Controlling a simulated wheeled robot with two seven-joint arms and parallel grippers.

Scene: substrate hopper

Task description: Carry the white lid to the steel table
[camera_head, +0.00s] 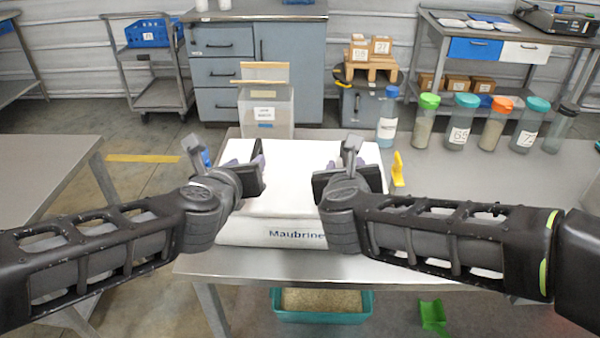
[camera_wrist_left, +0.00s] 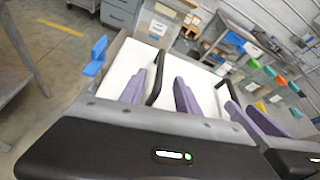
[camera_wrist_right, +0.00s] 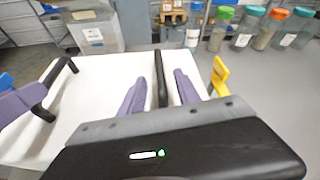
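The white lid (camera_head: 290,170) lies flat on the white hopper (camera_head: 245,233), whose front reads "Maubrine". It has two black bar handles; the left one shows in the left wrist view (camera_wrist_left: 156,80), the right one in the right wrist view (camera_wrist_right: 162,78). My left gripper (camera_head: 257,163) has its purple fingers apart, one on each side of the left handle. My right gripper (camera_head: 338,165) straddles the right handle the same way, with gaps visible. Steel tables stand under the hopper (camera_head: 470,215) and at the left (camera_head: 40,170).
A yellow latch (camera_head: 398,168) and a blue latch (camera_wrist_left: 97,56) stick up at the hopper's sides. Several lidded jars (camera_head: 462,122) line the table's back right. A clear bin (camera_head: 266,108) stands behind. A teal tub (camera_head: 322,312) sits below. A floor gap separates the tables.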

